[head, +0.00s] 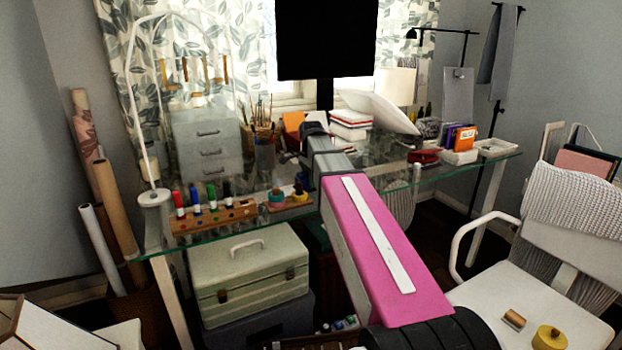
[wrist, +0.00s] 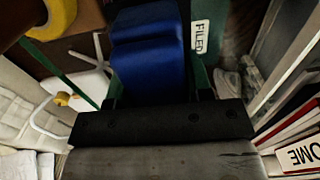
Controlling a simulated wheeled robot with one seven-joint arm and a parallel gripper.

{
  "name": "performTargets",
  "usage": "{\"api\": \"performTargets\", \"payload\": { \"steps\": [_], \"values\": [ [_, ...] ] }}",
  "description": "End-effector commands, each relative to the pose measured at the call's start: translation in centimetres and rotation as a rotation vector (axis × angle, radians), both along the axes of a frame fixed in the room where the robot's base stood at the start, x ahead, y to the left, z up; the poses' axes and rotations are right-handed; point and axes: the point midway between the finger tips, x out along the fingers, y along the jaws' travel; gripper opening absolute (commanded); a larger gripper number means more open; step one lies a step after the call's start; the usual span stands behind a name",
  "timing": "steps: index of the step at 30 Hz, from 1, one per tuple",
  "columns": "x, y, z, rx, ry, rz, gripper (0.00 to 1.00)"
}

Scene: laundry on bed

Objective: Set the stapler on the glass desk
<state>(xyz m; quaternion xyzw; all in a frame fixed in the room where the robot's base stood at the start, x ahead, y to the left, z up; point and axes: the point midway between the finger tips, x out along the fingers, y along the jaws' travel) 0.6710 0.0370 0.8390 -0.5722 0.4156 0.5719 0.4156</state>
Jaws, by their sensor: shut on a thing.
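The glass desk (head: 255,222) stands across the middle of the head view, with a clear top and a greenish front edge. My pink arm reaches over it from the lower right, and my gripper (head: 315,132) is above the desk, in front of the window. In the wrist view my gripper (wrist: 155,100) is shut on the stapler (wrist: 148,62), a dark blue, blocky thing with a stepped outline. The stapler is hard to make out in the head view. Whether it touches the glass cannot be told.
A wooden marker rack (head: 213,216) and tape rolls (head: 288,196) line the front left edge. A brush holder (head: 262,135), white drawers (head: 207,145), stacked books (head: 350,125) and a red item (head: 424,156) also stand on the desk. A white chair (head: 530,305) is at the right.

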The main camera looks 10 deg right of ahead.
Motion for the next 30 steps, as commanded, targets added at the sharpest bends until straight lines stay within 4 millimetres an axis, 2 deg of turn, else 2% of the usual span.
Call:
{"api": "performTargets", "payload": {
  "steps": [3,4,6,14,19,30],
  "values": [
    [0.0,0.0,-0.2,0.000,-0.001,0.000,0.00],
    [0.0,0.0,-0.2,0.000,0.000,0.000,0.56],
    [0.0,0.0,-0.2,0.000,0.000,0.000,0.72],
    [0.0,0.0,-0.2,0.000,0.000,0.000,0.72],
    [0.0,0.0,0.8,0.000,0.000,0.000,0.72],
    [0.1,0.0,6.7,0.000,-0.002,0.000,0.72]
  ]
}}
